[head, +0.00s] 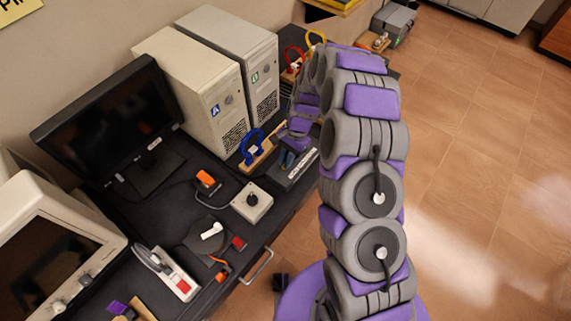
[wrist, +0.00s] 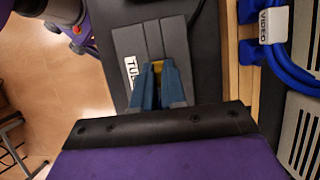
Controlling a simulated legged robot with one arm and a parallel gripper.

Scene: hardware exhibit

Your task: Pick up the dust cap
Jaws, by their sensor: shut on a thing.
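My gripper (wrist: 160,80) has two blue fingers, shut on a small yellow piece (wrist: 158,66), which I take to be the dust cap. Only a sliver of it shows between the fingertips; the rest is hidden. The fingertips are over a grey grooved block (wrist: 135,42) with a white label starting "TU". I cannot tell whether the cap still touches the block. In the head view my gripper (head: 288,158) is over the same dark block (head: 303,172) near the table's front edge, and the cap cannot be made out.
A blue cable coil (head: 250,146) on a wooden stand is just left of my gripper. Two beige computer towers (head: 200,95) stand behind. A white box with a black knob (head: 252,202), an orange-ended cable (head: 206,180) and a monitor (head: 105,115) are further left. Open floor lies right.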

